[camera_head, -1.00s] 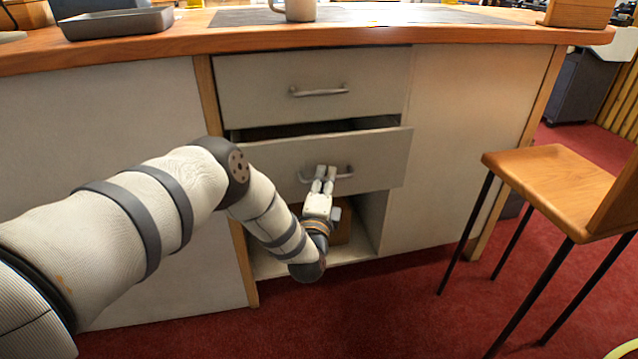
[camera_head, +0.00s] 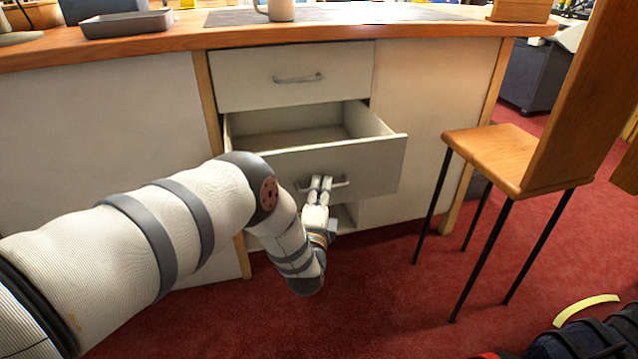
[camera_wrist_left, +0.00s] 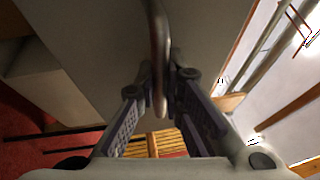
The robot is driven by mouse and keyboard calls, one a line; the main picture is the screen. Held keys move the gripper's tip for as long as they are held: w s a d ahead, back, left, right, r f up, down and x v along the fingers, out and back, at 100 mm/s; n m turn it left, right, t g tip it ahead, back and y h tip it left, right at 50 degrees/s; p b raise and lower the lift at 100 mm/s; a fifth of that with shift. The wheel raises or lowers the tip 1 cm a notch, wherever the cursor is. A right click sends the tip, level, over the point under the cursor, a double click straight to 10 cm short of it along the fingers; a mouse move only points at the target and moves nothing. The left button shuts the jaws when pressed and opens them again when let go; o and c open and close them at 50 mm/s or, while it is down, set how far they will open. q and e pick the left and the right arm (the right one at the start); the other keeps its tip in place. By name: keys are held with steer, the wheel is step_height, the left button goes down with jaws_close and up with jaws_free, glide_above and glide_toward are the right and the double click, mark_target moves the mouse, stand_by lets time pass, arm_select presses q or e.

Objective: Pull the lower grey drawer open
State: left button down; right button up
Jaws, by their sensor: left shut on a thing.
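The lower grey drawer (camera_head: 375,168) stands well out from the cabinet, and its inside shows as bare in the head view. Its bar handle (camera_head: 341,183) is on the front panel. My left gripper (camera_head: 321,183) is shut on this handle. In the left wrist view the handle (camera_wrist_left: 158,50) runs down between the two fingers of my left gripper (camera_wrist_left: 165,100), with the drawer front (camera_wrist_left: 90,50) behind it. The upper drawer (camera_head: 340,75) is shut. My right gripper is not in view.
A wooden chair (camera_head: 490,150) with thin black legs stands right of the drawer. The wooden worktop (camera_head: 180,38) above carries a grey tray (camera_head: 128,24) and a mug (camera_head: 281,10). Red carpet (camera_head: 370,290) in front of the cabinet is clear up to the chair.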

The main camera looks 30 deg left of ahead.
arm_select(q)
steer(key=shift+s+d, duration=0.25)
steer(key=shift+d, duration=0.05)
steer(key=c, duration=2)
jaws_free()
steer(key=shift+o, duration=0.2)
steer(key=v, duration=1.2)
